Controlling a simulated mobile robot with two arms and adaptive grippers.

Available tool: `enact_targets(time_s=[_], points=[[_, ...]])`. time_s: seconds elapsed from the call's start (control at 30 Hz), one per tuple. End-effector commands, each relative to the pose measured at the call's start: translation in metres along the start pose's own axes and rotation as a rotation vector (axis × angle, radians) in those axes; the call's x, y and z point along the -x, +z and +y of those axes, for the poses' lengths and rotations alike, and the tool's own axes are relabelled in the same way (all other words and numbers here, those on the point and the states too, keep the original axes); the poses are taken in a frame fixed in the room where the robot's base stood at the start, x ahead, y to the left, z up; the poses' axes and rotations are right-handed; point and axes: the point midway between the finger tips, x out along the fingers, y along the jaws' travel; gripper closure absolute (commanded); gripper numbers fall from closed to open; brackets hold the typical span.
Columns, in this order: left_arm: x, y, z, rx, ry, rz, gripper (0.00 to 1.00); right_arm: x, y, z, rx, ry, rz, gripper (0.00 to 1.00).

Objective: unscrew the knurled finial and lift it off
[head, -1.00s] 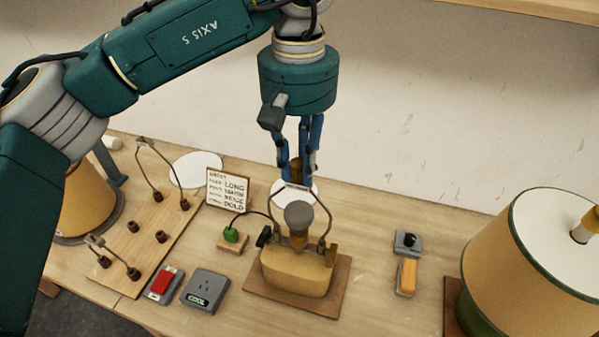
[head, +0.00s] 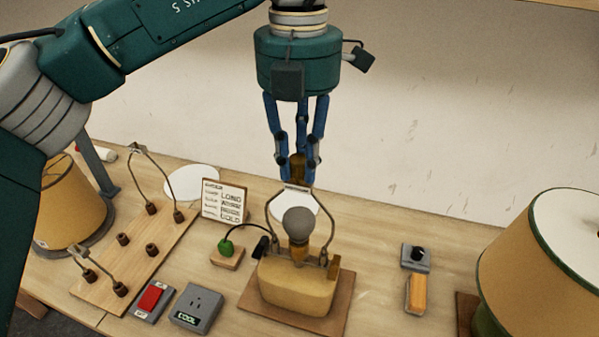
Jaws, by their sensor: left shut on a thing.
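The knurled finial (head: 298,167) is a small brass-brown piece at the top of the wire harp (head: 328,217). My left gripper (head: 298,172) comes down from above and is shut on the finial, its blue fingers on both sides of it. The fingers partly hide the finial, and I cannot tell whether it is still on the harp's top. The harp stands around a grey bulb (head: 298,222) on a tan lamp base (head: 297,285), which sits on a wooden board (head: 340,310). My right gripper is not in view.
A shaded lamp (head: 550,255) stands at the right. A grey switch with an orange part (head: 416,290) lies between.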

Motion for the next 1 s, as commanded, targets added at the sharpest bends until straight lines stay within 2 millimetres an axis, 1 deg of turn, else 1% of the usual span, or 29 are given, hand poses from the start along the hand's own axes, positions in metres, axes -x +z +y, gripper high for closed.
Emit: enact_targets(time_s=[0.47, 0.83, 1.0], points=[[0.01, 0.0, 0.0, -0.003, 0.0, 0.001, 1.0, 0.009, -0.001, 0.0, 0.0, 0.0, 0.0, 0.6], [0.01, 0.0, 0.0, -0.003, 0.0, 0.002, 1.0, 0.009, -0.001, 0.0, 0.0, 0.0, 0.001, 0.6], [0.015, 0.0, 0.0, -0.003, 0.0, 0.001, 1.0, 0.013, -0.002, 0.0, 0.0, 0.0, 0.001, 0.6]])
